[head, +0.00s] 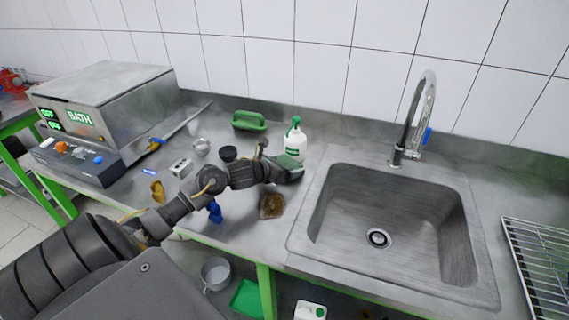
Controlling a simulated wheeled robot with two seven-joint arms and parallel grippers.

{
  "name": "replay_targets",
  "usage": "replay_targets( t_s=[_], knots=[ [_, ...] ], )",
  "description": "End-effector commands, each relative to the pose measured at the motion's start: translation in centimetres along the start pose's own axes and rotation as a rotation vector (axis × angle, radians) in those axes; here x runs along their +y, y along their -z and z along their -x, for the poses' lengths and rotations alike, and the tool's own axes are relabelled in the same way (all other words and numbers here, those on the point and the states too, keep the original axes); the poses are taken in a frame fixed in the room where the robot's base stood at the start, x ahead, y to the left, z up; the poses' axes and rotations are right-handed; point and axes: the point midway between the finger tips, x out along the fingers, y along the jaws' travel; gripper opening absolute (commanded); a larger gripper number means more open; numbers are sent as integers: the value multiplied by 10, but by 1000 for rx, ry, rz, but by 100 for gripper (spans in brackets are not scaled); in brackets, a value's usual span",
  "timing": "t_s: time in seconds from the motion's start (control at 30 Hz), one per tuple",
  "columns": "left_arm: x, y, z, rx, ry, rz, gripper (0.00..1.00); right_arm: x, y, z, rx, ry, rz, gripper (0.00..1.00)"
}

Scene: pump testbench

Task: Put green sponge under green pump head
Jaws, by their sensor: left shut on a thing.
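A white bottle with a green pump head (294,123) stands upright at the back of the steel counter, left of the sink. My left arm reaches in from the lower left. My left gripper (286,172) is at the front of the bottle and shut on the green sponge (289,161). The sponge shows just in front of the bottle's lower part, below the pump head. I cannot tell whether it touches the bottle or the counter. My gripper hides part of the sponge. My right gripper is out of view.
The sink (390,230) with its faucet (415,115) lies to the right. A green-handled object (249,121) lies near the wall. A brown piece (272,206) lies at the counter's front. A water bath (105,105) stands left. A wire rack (540,265) is at far right.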

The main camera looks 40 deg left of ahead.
Motion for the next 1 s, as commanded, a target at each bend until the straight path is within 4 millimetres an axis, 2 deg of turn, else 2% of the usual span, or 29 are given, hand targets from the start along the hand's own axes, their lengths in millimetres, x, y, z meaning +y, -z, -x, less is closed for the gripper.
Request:
replay_targets(
  t_s=[0.3,0.33,0.43,0.77,0.87,1.0],
  knots=[
    [0,4,-2,0,1,0,65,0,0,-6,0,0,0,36],
    [0,4,-2,0,1,0,87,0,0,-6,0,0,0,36],
    [0,3,-1,0,1,0,100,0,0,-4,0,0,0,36],
    [0,-3,1,0,0,1,100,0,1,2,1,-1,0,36],
    [1,2,13,2,0,-3,100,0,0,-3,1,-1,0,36],
    [0,3,43,4,1,-6,100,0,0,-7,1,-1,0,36]
  ],
)
